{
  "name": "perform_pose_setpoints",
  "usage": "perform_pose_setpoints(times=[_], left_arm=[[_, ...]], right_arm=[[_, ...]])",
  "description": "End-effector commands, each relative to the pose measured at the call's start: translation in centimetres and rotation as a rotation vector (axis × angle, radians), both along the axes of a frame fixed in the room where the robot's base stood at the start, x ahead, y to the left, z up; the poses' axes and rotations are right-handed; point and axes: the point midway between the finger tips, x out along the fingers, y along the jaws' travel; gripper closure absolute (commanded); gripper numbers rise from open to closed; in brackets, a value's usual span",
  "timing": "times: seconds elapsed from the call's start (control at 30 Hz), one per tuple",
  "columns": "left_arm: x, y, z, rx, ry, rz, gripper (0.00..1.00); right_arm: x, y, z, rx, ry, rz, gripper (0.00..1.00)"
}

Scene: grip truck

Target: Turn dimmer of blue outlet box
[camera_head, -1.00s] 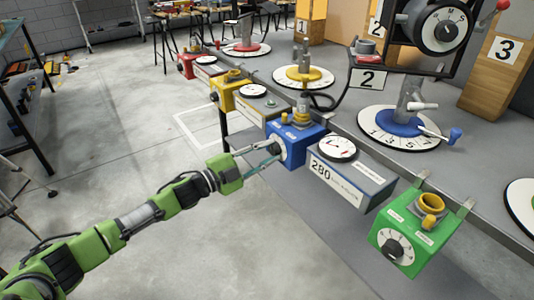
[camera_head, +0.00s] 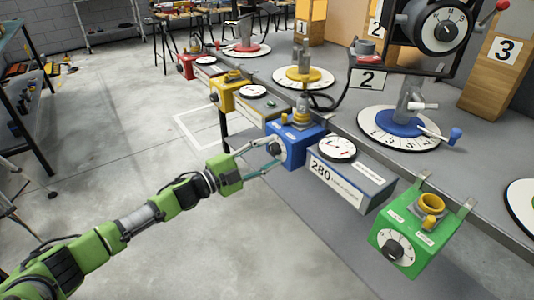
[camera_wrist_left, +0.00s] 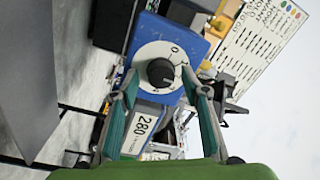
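The blue outlet box (camera_head: 300,142) hangs on the front edge of the grey bench, with a yellow socket on top. Its black dimmer knob on a white dial (camera_wrist_left: 160,72) faces my left gripper. In the head view my left gripper (camera_head: 270,156) is right in front of the box face, its fingers spread. In the left wrist view the gripper (camera_wrist_left: 160,92) is open, with one finger on each side of the dial and the knob between them. The fingers look apart from the knob. My right gripper is in neither view.
A meter box marked 280 (camera_head: 345,180) stands just right of the blue box. A green box (camera_head: 410,232) hangs further right, and a yellow box (camera_head: 228,95) and a red box (camera_head: 188,66) further left. The floor (camera_head: 120,120) before the bench is clear.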

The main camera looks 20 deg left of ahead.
Motion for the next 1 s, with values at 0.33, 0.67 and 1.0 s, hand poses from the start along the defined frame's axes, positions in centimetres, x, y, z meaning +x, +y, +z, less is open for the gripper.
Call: perform_pose_setpoints(times=[0.33,0.67,1.0], left_arm=[[-0.7,0.8,-0.1,0.001,0.001,0.004,0.58],[-5.8,4.5,-0.6,0.002,0.006,0.002,0.58],[-9.1,7.1,-0.6,0.001,0.001,0.001,0.58]], right_arm=[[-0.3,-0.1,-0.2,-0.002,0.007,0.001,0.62],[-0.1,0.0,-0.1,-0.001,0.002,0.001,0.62],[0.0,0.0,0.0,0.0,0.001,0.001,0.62]])
